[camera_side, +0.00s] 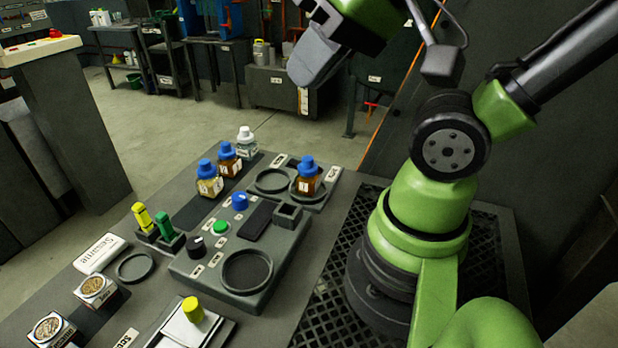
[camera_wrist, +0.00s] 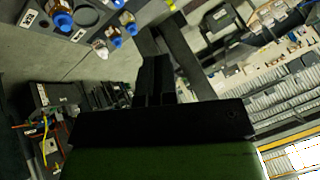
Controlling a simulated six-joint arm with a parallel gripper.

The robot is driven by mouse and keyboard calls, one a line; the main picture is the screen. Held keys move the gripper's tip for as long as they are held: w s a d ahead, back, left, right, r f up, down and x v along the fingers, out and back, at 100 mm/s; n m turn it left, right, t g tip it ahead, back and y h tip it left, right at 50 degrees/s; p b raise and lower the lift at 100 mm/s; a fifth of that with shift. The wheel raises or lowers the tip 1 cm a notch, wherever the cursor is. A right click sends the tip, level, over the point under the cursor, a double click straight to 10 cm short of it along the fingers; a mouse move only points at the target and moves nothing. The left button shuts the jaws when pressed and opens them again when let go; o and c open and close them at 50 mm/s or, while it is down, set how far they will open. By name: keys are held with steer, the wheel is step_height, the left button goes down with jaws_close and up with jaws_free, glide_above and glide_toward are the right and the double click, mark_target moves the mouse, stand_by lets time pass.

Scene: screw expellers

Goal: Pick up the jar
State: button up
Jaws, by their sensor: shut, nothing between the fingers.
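Small labelled jars stand on the workbench in the side view. One amber jar with a blue cap (camera_side: 308,178) stands on a round holder at the right. Two more blue-capped jars, a yellowish one (camera_side: 209,180) and a brown one (camera_side: 229,160), stand on a dark strip to the left, with a white-capped clear jar (camera_side: 246,143) behind them. Which jar is meant cannot be told. Jars also show at the top left of the wrist view (camera_wrist: 62,17). My gripper (camera_side: 312,62) is high above and beyond the jars, touching none; its fingers (camera_wrist: 155,75) are shut and empty.
A raised control panel (camera_side: 185,268) with knobs, a green button and a round recess sits in front of the jars. An empty ring holder (camera_side: 272,181) is left of the right-hand jar. Green and yellow markers (camera_side: 163,225), boxes and a scale (camera_side: 190,325) stand nearer.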

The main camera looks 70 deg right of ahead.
steer(key=o, duration=1.3)
steer(key=shift+o, duration=0.2)
steer(key=n+g+h, duration=0.2)
steer(key=n+g, duration=0.2)
steer(key=g, duration=0.3)
glide_above(308, 166)
steer(key=f, duration=1.5)
steer(key=shift+w+f, duration=0.2)
steer(key=f, duration=0.3)
steer(key=d+f, duration=0.1)
steer(key=f, duration=0.1)
steer(key=shift+s+f, duration=0.2)
steer(key=shift+s, duration=0.05)
steer(key=shift+w+f, duration=0.15)
steer(key=shift+f, duration=1.45)
steer(key=shift+w+f, duration=0.15)
steer(key=shift+f, duration=1.45)
